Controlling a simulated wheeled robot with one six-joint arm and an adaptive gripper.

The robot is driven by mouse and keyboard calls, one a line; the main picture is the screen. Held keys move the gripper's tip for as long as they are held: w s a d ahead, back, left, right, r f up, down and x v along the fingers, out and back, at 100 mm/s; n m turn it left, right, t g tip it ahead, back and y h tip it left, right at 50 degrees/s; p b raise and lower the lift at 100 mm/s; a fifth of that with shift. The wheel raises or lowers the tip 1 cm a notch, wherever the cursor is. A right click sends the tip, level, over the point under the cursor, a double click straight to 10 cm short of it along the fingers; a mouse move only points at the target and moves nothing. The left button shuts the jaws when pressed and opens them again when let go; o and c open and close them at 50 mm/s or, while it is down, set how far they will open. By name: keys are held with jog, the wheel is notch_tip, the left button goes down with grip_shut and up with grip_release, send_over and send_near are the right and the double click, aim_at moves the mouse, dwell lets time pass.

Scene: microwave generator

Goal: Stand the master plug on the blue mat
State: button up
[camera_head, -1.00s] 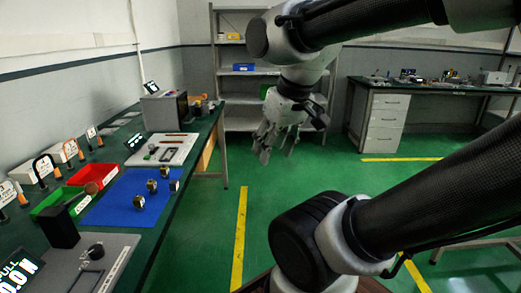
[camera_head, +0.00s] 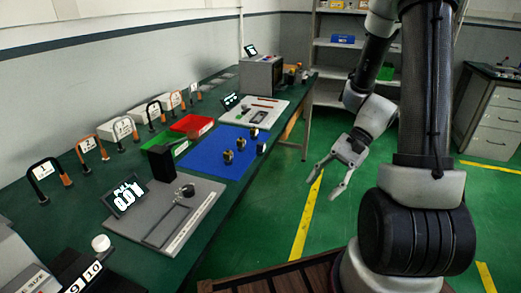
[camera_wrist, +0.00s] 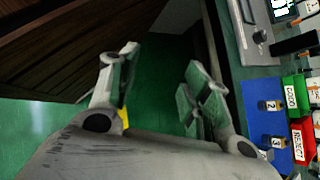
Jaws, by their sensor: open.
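The blue mat (camera_head: 205,163) lies on the green bench, with several small dark-and-metal plugs (camera_head: 228,157) standing on it. In the wrist view the mat (camera_wrist: 253,92) shows at the right, with plugs labelled 2 (camera_wrist: 268,106) and 3 (camera_wrist: 272,141). A small round metallic piece (camera_head: 187,190) sits on the grey gauge plate (camera_head: 208,188) in front of the mat; I cannot tell whether it is the master plug. My gripper (camera_head: 328,180) is open and empty, over the floor right of the bench; its fingers also show in the wrist view (camera_wrist: 162,60).
A red bin (camera_head: 191,123) and a green bin (camera_head: 180,149), marked REJECT and GOOD in the wrist view, sit behind the mat. A black block (camera_head: 160,163) and a display (camera_head: 125,194) stand by the gauge plate. Green floor is free beside the bench.

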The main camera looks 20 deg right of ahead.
jog(key=w+a+f+m+t+y, duration=0.2)
jog(key=w+a+f+m+y, duration=0.1)
jog(key=w+f+m+y, duration=0.15)
jog(key=m+t, duration=1)
jog(key=t, duration=0.1)
send_near(264, 145)
jog(key=w+a+f, duration=0.2)
jog(key=w, duration=0.1)
jog(key=shift+t+y, duration=0.3)
jog(key=shift+y, duration=0.25)
jog(key=x, duration=0.8)
jog(key=shift+s+a+r, duration=0.2)
jog(key=shift+s+r, duration=0.05)
grip_shut()
